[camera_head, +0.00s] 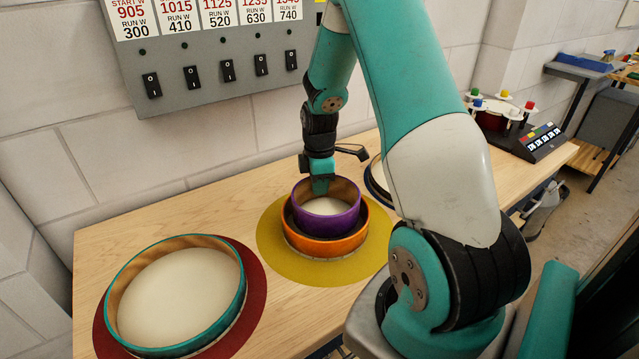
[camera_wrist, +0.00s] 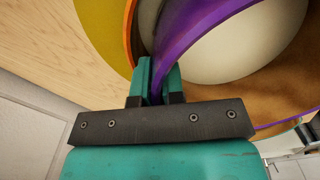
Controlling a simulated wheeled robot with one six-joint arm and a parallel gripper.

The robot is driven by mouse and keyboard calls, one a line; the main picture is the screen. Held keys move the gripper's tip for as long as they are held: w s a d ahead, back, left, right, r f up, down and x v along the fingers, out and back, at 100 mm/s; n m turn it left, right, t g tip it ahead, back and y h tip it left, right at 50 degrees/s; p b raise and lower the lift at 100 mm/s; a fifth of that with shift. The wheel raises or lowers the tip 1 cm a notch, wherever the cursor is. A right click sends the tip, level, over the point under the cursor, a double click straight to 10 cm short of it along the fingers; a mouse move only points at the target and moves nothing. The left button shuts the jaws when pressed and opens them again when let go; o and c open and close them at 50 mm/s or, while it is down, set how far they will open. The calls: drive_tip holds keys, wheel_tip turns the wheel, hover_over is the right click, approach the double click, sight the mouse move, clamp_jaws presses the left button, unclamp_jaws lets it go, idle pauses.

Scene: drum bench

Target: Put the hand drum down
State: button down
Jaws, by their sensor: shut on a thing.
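A purple hand drum (camera_head: 327,222) with a pale skin sits within the ring of a larger orange drum (camera_head: 325,247) in the head view. The orange drum stands on a round yellow mat (camera_head: 272,245). My gripper (camera_head: 320,188) points down and is shut on the far rim of the purple drum. In the wrist view the purple rim (camera_wrist: 185,50) runs between the teal fingers (camera_wrist: 156,80). The orange drum's edge (camera_wrist: 128,30) shows beside it. I cannot tell whether the purple drum rests on the orange drum or is held just above it.
A large teal-rimmed drum (camera_head: 240,295) stands on a dark red mat (camera_head: 252,275) at the left. Another drum (camera_head: 378,178) is partly hidden behind my arm. A switch panel (camera_head: 215,60) hangs on the wall. A black device (camera_head: 540,143) sits at the bench's right end.

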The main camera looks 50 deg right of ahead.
drive_tip(key=shift+f, duration=0.3)
drive_tip(key=c, duration=1.2)
unclamp_jaws()
drive_tip(key=shift+c, duration=0.2)
